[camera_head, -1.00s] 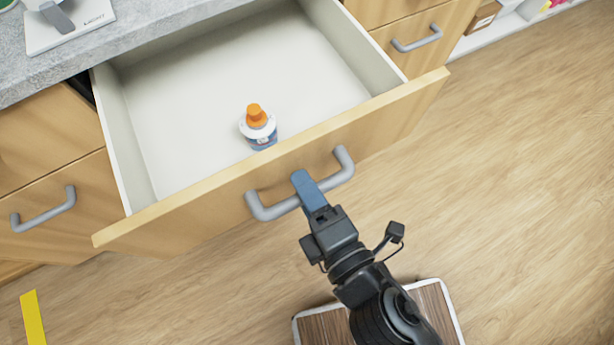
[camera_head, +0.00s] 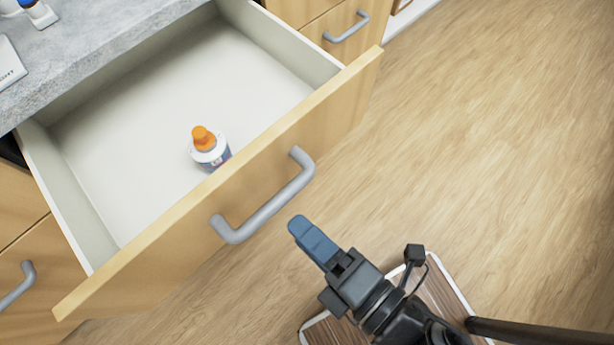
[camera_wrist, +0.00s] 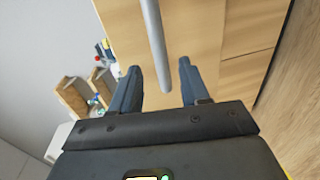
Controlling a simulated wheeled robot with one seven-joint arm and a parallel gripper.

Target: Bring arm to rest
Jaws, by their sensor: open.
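My gripper (camera_head: 298,228) is open and empty in front of the pulled-out drawer (camera_head: 330,112). It is apart from the grey drawer handle (camera_head: 268,207), to the handle's lower right in the head view. In the wrist view my two blue fingertips (camera_wrist: 160,70) stand apart, with the handle bar (camera_wrist: 155,50) showing beyond and between them. A white bottle with an orange cap (camera_head: 208,148) stands inside the drawer near its front panel.
A grey countertop (camera_head: 95,45) lies above the drawer at the upper left. Neighbouring wooden drawers with handles (camera_head: 345,30) stand on both sides. The wooden floor (camera_head: 480,150) to the right is clear.

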